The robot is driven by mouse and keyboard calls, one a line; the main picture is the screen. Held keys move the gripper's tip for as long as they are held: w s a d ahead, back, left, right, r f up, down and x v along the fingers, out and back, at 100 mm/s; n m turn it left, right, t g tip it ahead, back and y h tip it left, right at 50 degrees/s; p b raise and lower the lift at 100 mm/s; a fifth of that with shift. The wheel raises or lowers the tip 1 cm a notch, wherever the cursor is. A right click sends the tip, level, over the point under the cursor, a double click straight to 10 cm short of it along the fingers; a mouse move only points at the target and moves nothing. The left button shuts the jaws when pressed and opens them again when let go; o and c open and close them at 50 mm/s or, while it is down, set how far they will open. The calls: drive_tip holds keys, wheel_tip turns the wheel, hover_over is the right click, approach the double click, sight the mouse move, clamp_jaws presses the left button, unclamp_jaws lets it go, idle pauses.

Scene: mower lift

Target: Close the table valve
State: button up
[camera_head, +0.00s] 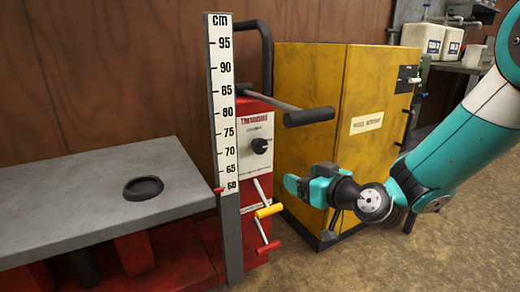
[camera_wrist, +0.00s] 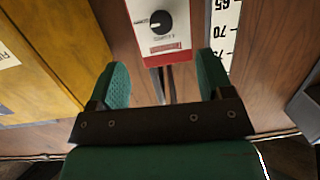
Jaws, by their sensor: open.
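The red control post has a white panel (camera_head: 257,143) with a black rotary knob (camera_head: 260,146). Below it, a lever with a yellow grip (camera_head: 269,210) and one with a red grip (camera_head: 268,247) stick out on thin rods. I cannot tell from the labels which control is the table valve. My gripper (camera_head: 297,187) is open and empty, to the right of the levers and apart from them. In the wrist view, the upside-down black knob (camera_wrist: 161,22) shows beyond my open gripper (camera_wrist: 165,78). The coloured lever grips do not show there.
A grey lift table (camera_head: 90,192) stands at left. A centimetre scale (camera_head: 222,110) rises beside the post, its red pointer near 60. A black-gripped bar (camera_head: 309,117) juts out above my gripper. A yellow cabinet (camera_head: 305,85) stands behind. Open floor lies in front.

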sight(261, 146)
drive_tip(key=w+a+t, duration=0.1)
drive_tip(key=w+a, duration=0.3)
drive_tip(key=w, duration=0.1)
drive_tip(key=w+a+p, duration=0.1)
drive_tip(key=w+a, duration=0.2)
drive_tip(key=w, duration=0.2)
drive_tip(key=w+a+t, duration=0.1)
drive_tip(key=w+a, duration=0.3)
drive_tip(key=w, duration=0.2)
drive_tip(key=shift+a+r+m+t, duration=0.3)
drive_tip(key=shift+r, duration=0.1)
drive_tip(key=c, duration=0.9)
